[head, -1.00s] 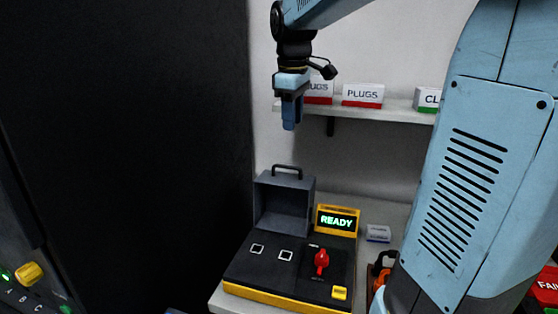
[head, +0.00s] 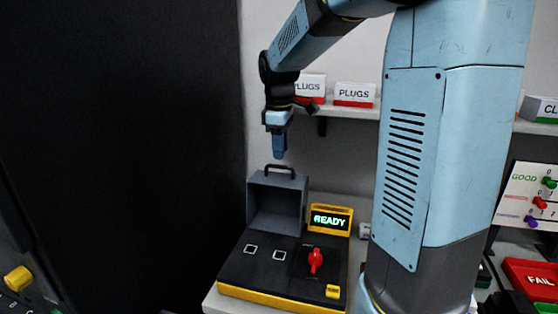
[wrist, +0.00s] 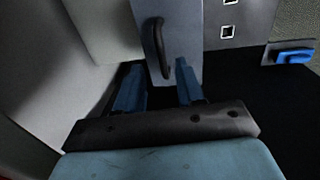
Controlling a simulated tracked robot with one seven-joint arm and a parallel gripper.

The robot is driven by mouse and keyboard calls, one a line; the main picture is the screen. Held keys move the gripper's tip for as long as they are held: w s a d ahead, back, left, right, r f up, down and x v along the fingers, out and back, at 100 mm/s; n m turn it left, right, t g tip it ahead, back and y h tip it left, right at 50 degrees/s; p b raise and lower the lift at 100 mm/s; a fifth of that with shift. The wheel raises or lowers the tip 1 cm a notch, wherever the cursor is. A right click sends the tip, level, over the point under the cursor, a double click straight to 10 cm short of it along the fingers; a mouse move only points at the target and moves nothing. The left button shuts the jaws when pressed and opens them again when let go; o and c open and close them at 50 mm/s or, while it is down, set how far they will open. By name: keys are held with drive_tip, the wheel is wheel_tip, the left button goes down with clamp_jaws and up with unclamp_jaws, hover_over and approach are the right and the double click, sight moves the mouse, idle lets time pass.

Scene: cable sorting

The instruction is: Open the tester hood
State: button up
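The tester (head: 262,270) is a black-topped box with a yellow base, a red knob (head: 315,260) and a lit READY display (head: 330,219). Its grey hood (head: 275,208) stands tipped up at the back, hollow side facing front, with two square sockets exposed before it. A black handle (head: 280,168) is on the hood's upper edge. My gripper (head: 279,153) points down just above the handle in the head view. In the wrist view my gripper (wrist: 159,82) is open, its blue fingers apart and empty, with the handle (wrist: 160,48) just beyond the gap between them.
A shelf with PLUGS boxes (head: 354,94) runs behind my arm. A large dark panel (head: 130,150) stands to the left of the tester. A red FAIL bin (head: 533,280) and a switch board (head: 530,195) are at the right.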

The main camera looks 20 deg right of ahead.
drive_tip(key=shift+w+d+f, duration=0.1)
drive_tip(key=shift+w+f, duration=0.05)
drive_tip(key=shift+f, duration=2)
drive_tip(key=shift+c, duration=0.5)
clamp_jaws()
drive_tip(key=shift+r, duration=0.1)
